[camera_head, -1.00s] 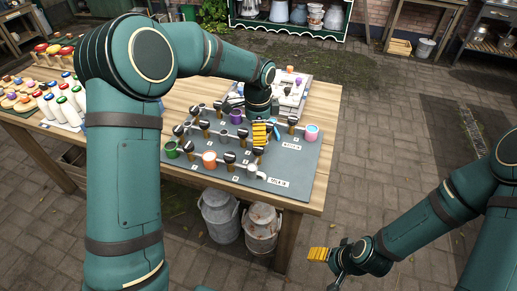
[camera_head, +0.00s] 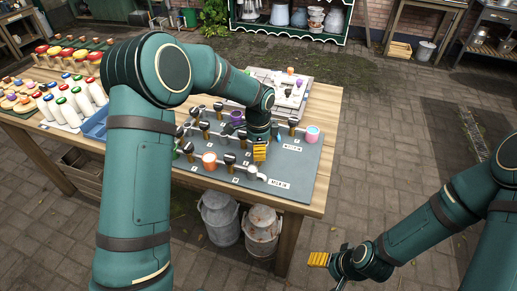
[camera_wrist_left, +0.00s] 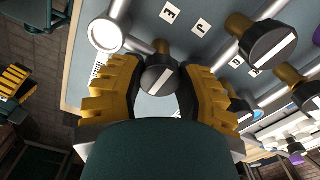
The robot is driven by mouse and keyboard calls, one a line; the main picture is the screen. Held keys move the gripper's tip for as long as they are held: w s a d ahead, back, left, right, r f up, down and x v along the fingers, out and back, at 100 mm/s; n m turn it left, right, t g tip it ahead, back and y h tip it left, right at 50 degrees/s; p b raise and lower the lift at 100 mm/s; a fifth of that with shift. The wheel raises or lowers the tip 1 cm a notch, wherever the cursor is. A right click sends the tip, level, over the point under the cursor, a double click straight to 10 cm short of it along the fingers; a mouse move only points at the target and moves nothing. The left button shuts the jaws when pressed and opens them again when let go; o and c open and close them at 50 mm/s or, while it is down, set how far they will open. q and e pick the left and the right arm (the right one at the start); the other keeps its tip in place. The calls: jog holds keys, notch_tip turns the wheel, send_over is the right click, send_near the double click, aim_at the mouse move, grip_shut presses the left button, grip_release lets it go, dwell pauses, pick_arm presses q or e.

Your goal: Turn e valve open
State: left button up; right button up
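A grey valve board (camera_head: 300,160) lies on the wooden table, with rows of pipes, black-knobbed valves and coloured cups. My left gripper (camera_head: 260,151) points down over its front right part, near a white pipe end (camera_head: 253,170). In the left wrist view, a black knob with a white stripe (camera_wrist_left: 158,78) sits between the yellow fingers of my left gripper (camera_wrist_left: 160,72). The fingers are apart on both sides of it; firm contact does not show. Small letter tags lie near, but I cannot tell which marks this knob. My right gripper (camera_head: 318,259) hangs away from the table.
Neighbouring valve knobs (camera_wrist_left: 262,40) stand close on the right in the wrist view. An orange cup (camera_head: 209,160) and a pink cup (camera_head: 312,133) are on the board. White bottles (camera_head: 68,112) stand at the table's left. Metal milk cans (camera_head: 261,229) stand below.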

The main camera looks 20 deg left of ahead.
pick_arm(q)
grip_shut()
jog(key=n, duration=0.4)
jog(key=shift+n, duration=0.4)
jog(key=n, duration=0.4)
jog(key=shift+n+p, duration=0.3)
jog(key=n, duration=0.4)
jog(key=shift+p, duration=0.3)
jog(key=shift+n+p, duration=0.35)
jog(key=shift+n, duration=1.75)
